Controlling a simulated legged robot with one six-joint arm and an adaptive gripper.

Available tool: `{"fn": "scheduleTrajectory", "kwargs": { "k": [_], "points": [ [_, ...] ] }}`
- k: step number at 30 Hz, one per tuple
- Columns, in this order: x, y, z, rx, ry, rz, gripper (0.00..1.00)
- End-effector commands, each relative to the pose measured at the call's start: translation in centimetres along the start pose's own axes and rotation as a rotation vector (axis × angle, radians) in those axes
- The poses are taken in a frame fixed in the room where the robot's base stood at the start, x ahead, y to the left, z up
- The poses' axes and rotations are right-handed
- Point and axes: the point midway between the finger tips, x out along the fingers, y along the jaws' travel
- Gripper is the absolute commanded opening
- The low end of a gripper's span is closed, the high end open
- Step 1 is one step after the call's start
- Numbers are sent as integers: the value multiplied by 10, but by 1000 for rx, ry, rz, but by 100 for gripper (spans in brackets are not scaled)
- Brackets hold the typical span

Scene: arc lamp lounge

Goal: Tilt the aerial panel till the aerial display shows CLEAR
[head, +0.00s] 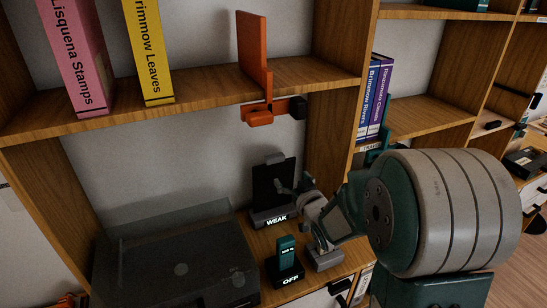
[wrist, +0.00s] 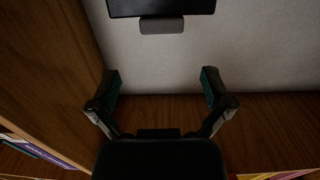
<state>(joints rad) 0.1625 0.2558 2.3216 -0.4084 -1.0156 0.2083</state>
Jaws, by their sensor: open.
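The aerial panel (head: 266,184) is a dark upright plate on a small stand at the back of the lower shelf in the head view. The display (head: 277,221) at its foot reads WEAK. In the wrist view, the panel (wrist: 160,7) is cut off by the top edge, with a grey tab (wrist: 162,26) on its edge. My gripper (head: 293,187) is beside the panel in the head view, small and partly lost among the grey parts. In the wrist view, my gripper (wrist: 161,78) is open, with nothing between its fingers and the tab ahead of them.
A large dark box (head: 180,265) fills the left. An orange bracket (head: 254,50) hangs at the upper shelf's edge (head: 200,95), above the panel.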

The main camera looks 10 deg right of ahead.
Motion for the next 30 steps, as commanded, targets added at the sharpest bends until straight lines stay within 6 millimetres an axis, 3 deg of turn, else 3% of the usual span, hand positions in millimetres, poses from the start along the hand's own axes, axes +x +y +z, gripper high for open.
{"fn": "scheduleTrajectory", "kwargs": {
  "k": [8, 21, 30],
  "points": [
    [18, -3, 2, 6, 30, -17, 100],
    [95, -3, 0, 6, 29, -14, 100],
    [110, -4, -2, 5, 29, -14, 100]
  ]
}}
